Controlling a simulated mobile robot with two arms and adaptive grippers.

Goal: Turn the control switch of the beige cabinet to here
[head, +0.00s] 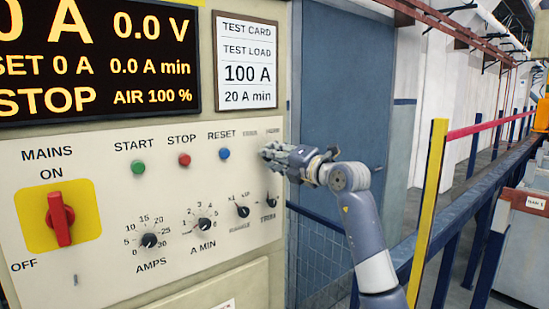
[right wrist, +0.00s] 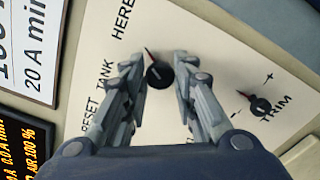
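The control switch (right wrist: 159,75) is a small black knob with a red pointer on the beige cabinet (head: 107,223). In the right wrist view its pointer leans toward the HERE label and away from the TANK label. My right gripper (right wrist: 159,67) has its two fingertips on either side of the knob, narrowed close against it; it appears shut on it. In the head view the right gripper (head: 268,155) is at the panel's upper right, below the TANK and HERE labels, and hides the knob. My left gripper is not in view.
START, STOP and RESET buttons (head: 224,154) and a red mains switch (head: 60,219) are on the left. A blue door (head: 345,85) and a yellow post (head: 428,210) stand to the right.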

